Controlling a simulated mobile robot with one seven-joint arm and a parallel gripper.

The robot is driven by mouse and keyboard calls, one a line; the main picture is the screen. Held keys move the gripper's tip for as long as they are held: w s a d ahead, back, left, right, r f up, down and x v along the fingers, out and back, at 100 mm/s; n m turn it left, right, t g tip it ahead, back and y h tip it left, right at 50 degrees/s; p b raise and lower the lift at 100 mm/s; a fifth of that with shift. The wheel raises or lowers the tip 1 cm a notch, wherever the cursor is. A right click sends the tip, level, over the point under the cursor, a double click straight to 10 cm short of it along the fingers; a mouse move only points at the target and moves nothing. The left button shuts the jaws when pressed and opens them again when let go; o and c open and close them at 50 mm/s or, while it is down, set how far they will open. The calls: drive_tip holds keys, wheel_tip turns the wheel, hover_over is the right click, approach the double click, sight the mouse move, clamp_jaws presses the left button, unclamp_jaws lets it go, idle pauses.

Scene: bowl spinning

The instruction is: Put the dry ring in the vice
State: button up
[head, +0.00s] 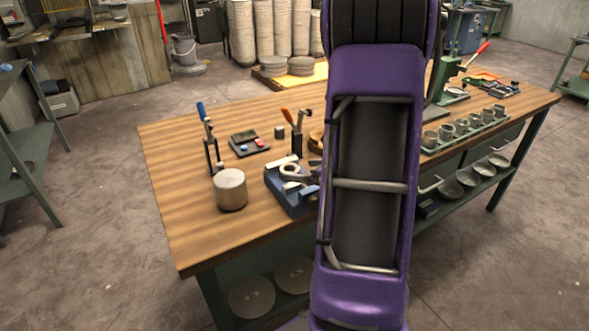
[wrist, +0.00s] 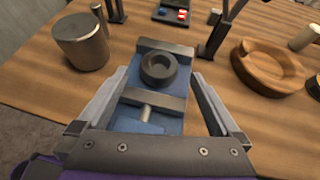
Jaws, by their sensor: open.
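The blue vice (wrist: 150,120) stands on the wooden bench, in the middle of the wrist view. It also shows in the head view (head: 280,185), left of my purple arm and partly covered. A small dark ring (wrist: 158,68) lies flat on the vice between its two dark jaws, its hole facing up. I cannot tell whether the jaws touch it. My gripper (wrist: 160,74) is open, with one finger on each side of the vice and the ring. I see no contact between the fingers and the ring. In the head view my arm hides much of this area.
A metal cylinder (head: 230,190) stands close left of the vice. A round wooden dish (wrist: 268,70) is to the right in the wrist view. Behind are a small scale (head: 249,143) and upright tools. A row of metal cups (head: 465,130) sits at the right. The bench's left end is clear.

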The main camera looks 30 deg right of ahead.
drive_tip(key=v, duration=0.7)
drive_tip(key=shift+s, duration=0.25)
drive_tip(key=shift+w+r, duration=0.1)
